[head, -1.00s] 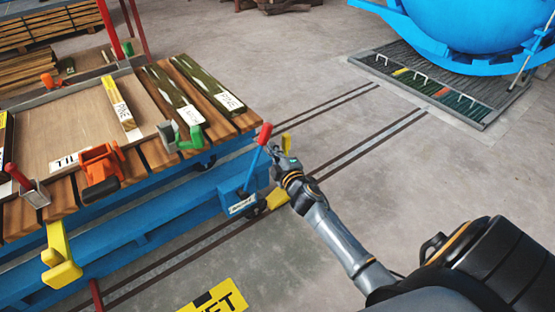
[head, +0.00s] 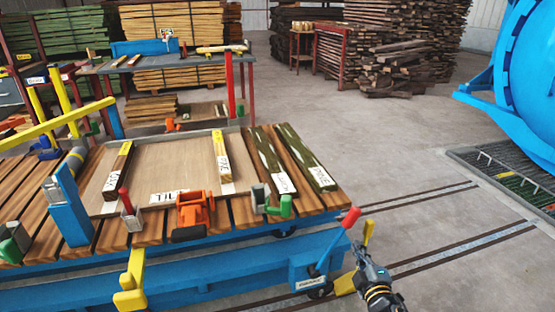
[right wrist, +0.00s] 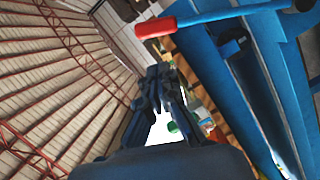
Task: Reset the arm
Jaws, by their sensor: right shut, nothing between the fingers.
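My right gripper (head: 360,252) is shut and empty at the lower right of the head view. It is just right of a blue lever with a red grip (head: 349,219) on the side of the blue cart (head: 230,270). In the right wrist view the shut fingers (right wrist: 160,78) point up the picture, and the red grip (right wrist: 155,27) lies beyond them. They look apart from the grip. My left gripper is not in view.
The cart's slatted top carries marked boards (head: 222,160), an orange clamp (head: 195,208) and a green clamp (head: 280,206). A yellow handle (head: 368,232) stands beside my gripper. The blue autoclave (head: 530,70) is at the right. Open floor with rails lies between.

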